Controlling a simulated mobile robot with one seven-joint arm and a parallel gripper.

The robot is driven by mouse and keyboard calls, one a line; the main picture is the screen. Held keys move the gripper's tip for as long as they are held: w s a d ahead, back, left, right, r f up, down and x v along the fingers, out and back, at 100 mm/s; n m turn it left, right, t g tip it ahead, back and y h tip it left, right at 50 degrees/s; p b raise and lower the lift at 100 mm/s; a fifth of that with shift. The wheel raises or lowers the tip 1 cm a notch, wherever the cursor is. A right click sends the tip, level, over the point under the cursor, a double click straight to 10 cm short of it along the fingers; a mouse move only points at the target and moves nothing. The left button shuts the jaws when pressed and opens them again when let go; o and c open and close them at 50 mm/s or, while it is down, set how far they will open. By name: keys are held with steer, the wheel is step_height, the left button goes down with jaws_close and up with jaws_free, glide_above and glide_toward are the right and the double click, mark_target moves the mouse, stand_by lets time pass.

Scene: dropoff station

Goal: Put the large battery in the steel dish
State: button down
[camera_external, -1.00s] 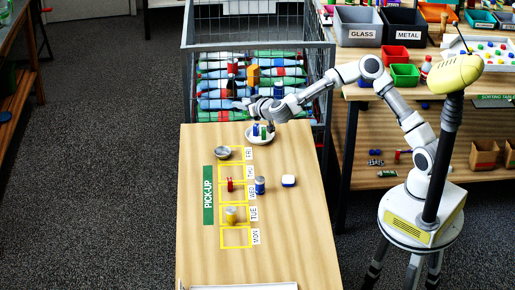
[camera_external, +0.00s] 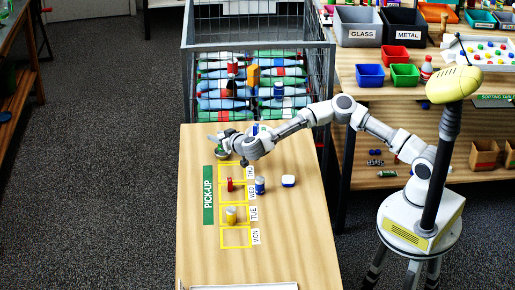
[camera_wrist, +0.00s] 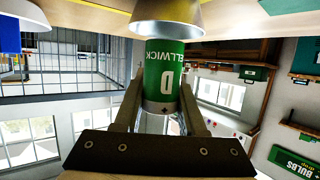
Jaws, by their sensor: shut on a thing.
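The large battery (camera_wrist: 165,68) is green with a "D" on it. My gripper (camera_wrist: 162,88) is shut on it, one finger on each side. The wrist view is upside down, with the table at its top. The steel dish (camera_wrist: 168,18) stands there on the table, and its wall hides the battery's lower end. I cannot tell if that end touches the dish floor. In the external view my gripper (camera_external: 224,145) is over the far end of the table and covers most of the dish.
A yellow can (camera_external: 231,215), a red object (camera_external: 229,184), a blue can (camera_external: 260,185) and a blue-and-white container (camera_external: 288,181) stand nearer on the table (camera_external: 300,235). A wire cage (camera_external: 257,45) with bottles stands behind. The table's near right is clear.

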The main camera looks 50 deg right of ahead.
steer(key=shift+f, duration=1.15)
steer(key=shift+f, duration=0.15)
steer(key=shift+c, duration=2.4)
jaws_free()
steer(key=shift+r, duration=0.2)
steer(key=p+v, duration=0.1)
steer(key=v, duration=0.5)
steer(key=shift+s+r, duration=0.1)
steer(key=shift+s, duration=0.05)
steer(key=shift+s+a, duration=0.1)
steer(key=shift+s, duration=0.45)
steer(key=shift+r, duration=0.1)
